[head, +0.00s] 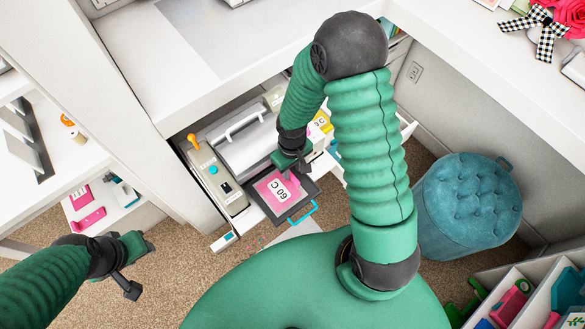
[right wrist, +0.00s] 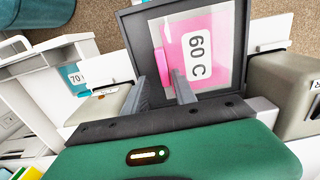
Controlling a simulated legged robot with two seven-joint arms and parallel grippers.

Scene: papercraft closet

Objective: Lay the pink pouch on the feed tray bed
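The pink pouch (head: 268,194), labelled "60 C", lies flat inside the dark feed tray (head: 307,188) at the front of the grey laminating machine (head: 243,143). My right gripper (head: 296,171) hangs down over the tray, at the pouch's upper right. In the right wrist view the pouch (right wrist: 222,27) lies beyond my fingers, inside the tray's dark rim (right wrist: 135,42). A raised pink tab (right wrist: 162,65) on the pouch shows between my two fingertips, which stand apart. My left gripper (head: 143,268) is open and empty over the carpet at lower left.
A beige unit with an orange-topped lever (head: 192,141) stands left of the machine. A teal round stool (head: 466,199) is at right. White desks and shelves surround the spot; carpet is free at lower left.

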